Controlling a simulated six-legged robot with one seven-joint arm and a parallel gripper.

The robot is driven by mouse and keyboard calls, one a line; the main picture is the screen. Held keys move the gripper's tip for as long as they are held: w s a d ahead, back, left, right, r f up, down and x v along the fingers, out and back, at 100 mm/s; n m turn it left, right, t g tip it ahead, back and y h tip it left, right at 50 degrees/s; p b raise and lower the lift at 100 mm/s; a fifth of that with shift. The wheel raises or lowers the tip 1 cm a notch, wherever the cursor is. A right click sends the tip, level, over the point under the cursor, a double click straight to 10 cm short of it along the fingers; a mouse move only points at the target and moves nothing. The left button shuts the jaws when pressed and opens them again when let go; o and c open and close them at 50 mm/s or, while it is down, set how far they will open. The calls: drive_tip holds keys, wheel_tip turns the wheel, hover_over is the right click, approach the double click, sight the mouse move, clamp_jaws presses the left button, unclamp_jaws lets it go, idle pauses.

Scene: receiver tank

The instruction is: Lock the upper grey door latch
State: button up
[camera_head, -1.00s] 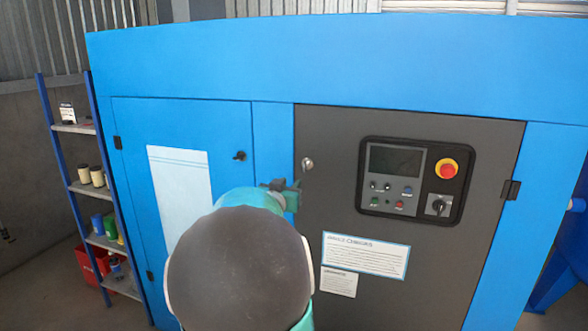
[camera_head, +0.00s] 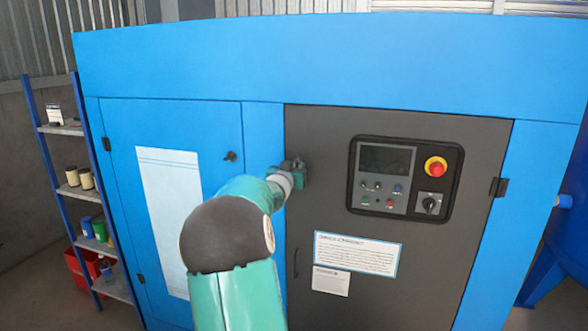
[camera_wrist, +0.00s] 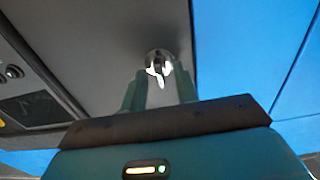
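The upper latch is a small, shiny metal knob with a bright key-like tab (camera_wrist: 158,66) on the grey door (camera_wrist: 105,55). It shows in the wrist view just beyond and between my fingertips. My gripper (camera_wrist: 160,82) is open, with one teal finger on each side of the latch. I cannot tell whether the fingers touch it. In the head view my gripper (camera_head: 294,168) is at the upper left edge of the grey door (camera_head: 400,300) and hides the latch.
A control panel (camera_head: 405,178) with a red stop button (camera_head: 435,167) is right of my gripper. A blue door (camera_head: 222,125) with a black latch (camera_head: 230,156) is to the left. A shelf rack (camera_head: 62,130) stands at the far left. Labels (camera_head: 358,253) are below the panel.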

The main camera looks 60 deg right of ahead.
clamp_jaws()
drive_tip(key=shift+m, duration=0.3)
drive_tip(key=m, duration=1.7)
drive_tip(key=shift+s+f, duration=0.15)
drive_tip(key=shift+f, duration=0.05)
drive_tip(key=shift+m, duration=0.3)
